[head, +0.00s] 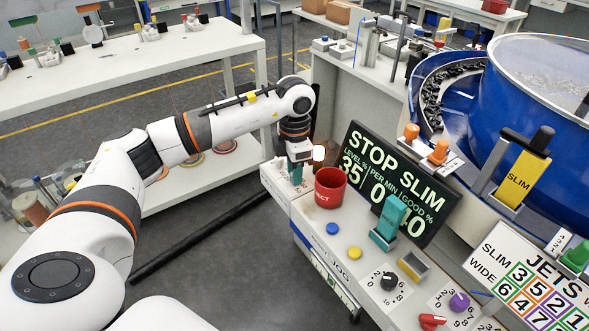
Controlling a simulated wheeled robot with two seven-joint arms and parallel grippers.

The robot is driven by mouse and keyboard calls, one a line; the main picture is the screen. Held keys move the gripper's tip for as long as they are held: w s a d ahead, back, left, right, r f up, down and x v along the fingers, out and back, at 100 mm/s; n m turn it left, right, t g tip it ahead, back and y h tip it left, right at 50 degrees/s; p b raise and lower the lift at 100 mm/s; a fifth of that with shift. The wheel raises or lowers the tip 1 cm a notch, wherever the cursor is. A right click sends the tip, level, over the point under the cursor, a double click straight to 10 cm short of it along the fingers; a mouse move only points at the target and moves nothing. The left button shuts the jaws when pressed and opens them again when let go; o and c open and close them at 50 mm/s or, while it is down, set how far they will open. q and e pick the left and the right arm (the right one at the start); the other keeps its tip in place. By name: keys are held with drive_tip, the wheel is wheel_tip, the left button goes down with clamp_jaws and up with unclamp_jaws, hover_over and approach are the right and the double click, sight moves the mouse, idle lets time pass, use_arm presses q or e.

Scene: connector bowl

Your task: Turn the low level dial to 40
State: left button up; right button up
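My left gripper (297,174) is at the far left end of the control panel (300,205), pointing down over a small marked patch. Something teal shows at its tip; whether its fingers are open or shut is too small to tell. A dial beneath it, if there is one, is hidden. A black dial (389,281) with a scale from 0 to 10 sits on the front of the panel. A purple dial (459,301) and a red knob (432,321) are to its right. No label reading low level is legible. The display (404,182) reads STOP SLIM, level 35. My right gripper is not in view.
A red cup-shaped button guard (330,188) stands just right of my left gripper. Blue (333,229) and yellow (355,253) buttons and a teal upright part (391,220) are nearer. A large blue bowl (470,100) stands behind right.

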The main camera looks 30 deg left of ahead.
use_arm(q)
drive_tip(key=shift+o, duration=1)
wheel_tip(320, 180, up, 12)
drive_tip(key=shift+b, duration=0.45)
drive_tip(key=shift+s+f, duration=0.1)
drive_tip(key=shift+f, duration=0.05)
